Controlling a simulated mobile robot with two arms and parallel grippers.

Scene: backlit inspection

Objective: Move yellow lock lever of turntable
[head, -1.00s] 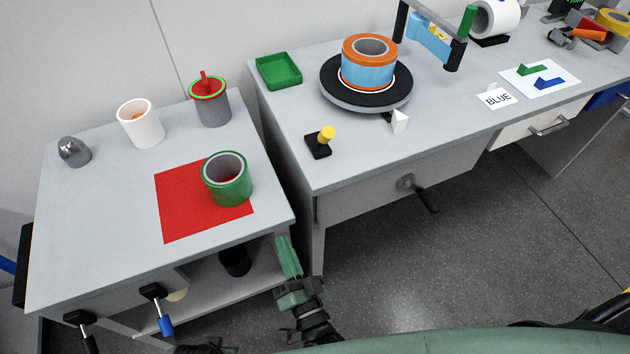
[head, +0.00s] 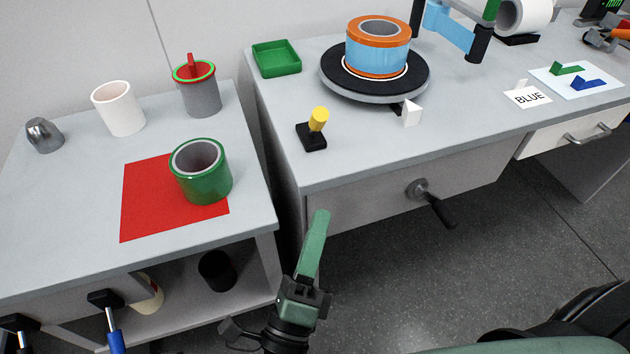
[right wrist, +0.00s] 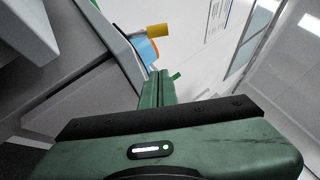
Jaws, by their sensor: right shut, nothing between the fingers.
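The yellow lock lever (head: 318,119) stands on a black base (head: 312,140) near the left front corner of the right bench. It leans slightly to the right. The turntable (head: 335,80), a dark disc, carries an orange-and-blue roll (head: 376,58) behind and right of the lever. My right gripper (head: 319,216) has green fingers, shut and empty. It is in front of the bench, below and apart from the lever. In the right wrist view, the shut fingers (right wrist: 157,88) point towards a yellow cylinder (right wrist: 157,31), apparently the lever's knob. My left gripper is not seen.
A crank handle (head: 432,203) sticks out from the right bench's front. A small white wedge (head: 412,113) stands beside the turntable. A green tray (head: 277,58) lies behind the lever. On the left bench, a green roll (head: 205,180) sits on a red sheet (head: 140,205). The bench top around the lever is clear.

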